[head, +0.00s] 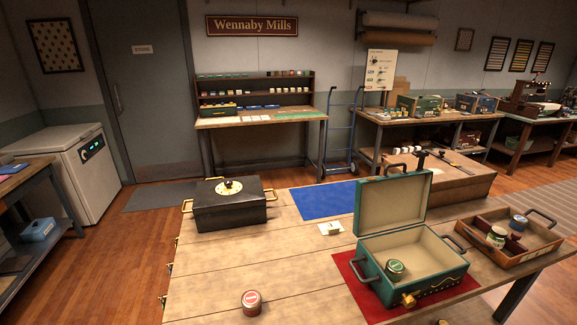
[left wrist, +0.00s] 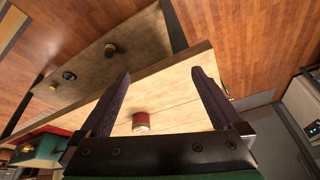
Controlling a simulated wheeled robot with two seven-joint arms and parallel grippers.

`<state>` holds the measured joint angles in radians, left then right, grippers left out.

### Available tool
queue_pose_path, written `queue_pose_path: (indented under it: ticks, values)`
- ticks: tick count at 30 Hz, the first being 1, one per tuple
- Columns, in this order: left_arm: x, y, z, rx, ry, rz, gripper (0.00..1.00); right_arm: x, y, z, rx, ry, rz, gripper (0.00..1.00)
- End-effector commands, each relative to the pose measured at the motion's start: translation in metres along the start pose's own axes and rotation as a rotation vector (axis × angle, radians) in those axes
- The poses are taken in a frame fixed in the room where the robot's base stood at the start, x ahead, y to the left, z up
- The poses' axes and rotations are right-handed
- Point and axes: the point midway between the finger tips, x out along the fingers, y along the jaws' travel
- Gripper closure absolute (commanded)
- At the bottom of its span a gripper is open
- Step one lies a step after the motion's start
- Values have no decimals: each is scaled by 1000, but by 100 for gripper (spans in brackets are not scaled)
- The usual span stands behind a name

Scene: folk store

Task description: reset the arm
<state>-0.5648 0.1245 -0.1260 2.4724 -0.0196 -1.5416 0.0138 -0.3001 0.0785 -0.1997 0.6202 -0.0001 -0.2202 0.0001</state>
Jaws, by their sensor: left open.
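My left gripper (left wrist: 161,73) shows in the left wrist view, with its two dark fingers spread wide and nothing held between them. A red-lidded tin (left wrist: 141,121) appears in the gap between the fingers, apart from them, on the wooden table (left wrist: 178,88). In the head view a red-topped tin (head: 252,302) stands upright near the table's front edge. Neither of my grippers shows in the head view, and my right gripper is in neither view.
An open teal case (head: 390,207) with a tin (head: 396,268) inside stands on a red mat (head: 345,270). A black box (head: 230,212) is at the left, a blue mat (head: 325,203) behind, and a wooden tray (head: 540,240) at right. The table's left front is mostly clear.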

Motion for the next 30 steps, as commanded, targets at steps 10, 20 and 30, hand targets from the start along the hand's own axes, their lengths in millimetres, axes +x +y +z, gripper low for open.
queue_pose_path:
  ticks: [10,20,30]
  values:
    - [150,14,62,14,-111,32,0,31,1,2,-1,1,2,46]
    - [341,27,231,35,-211,43,0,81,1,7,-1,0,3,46]
    - [380,27,360,52,-262,48,0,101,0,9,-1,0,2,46]
